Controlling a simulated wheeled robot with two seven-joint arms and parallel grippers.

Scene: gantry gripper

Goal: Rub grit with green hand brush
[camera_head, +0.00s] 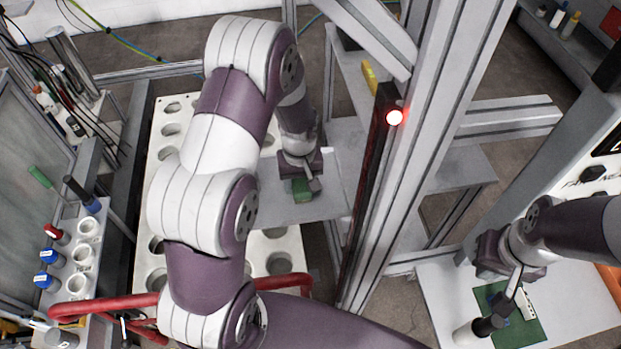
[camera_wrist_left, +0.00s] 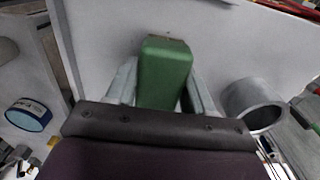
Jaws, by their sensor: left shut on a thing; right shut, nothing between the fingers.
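My left gripper (camera_head: 305,182) is shut on the green hand brush (camera_head: 302,192) above a grey plate (camera_head: 330,205). In the left wrist view the brush's green block (camera_wrist_left: 164,75) sits between the two fingers, pointing away over a pale surface; its bristles are hidden. I cannot make out the grit; the brush and gripper cover part of the plate. I cannot tell whether the brush touches the plate. My right gripper (camera_head: 512,283) is shut and empty over a green mat (camera_head: 522,333) at the lower right.
A metal upright (camera_head: 425,130) with a lit red lamp (camera_head: 394,117) stands right of my left gripper. A white holed rack (camera_head: 172,115) is behind my left arm. A red rail (camera_head: 100,305) crosses the lower left.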

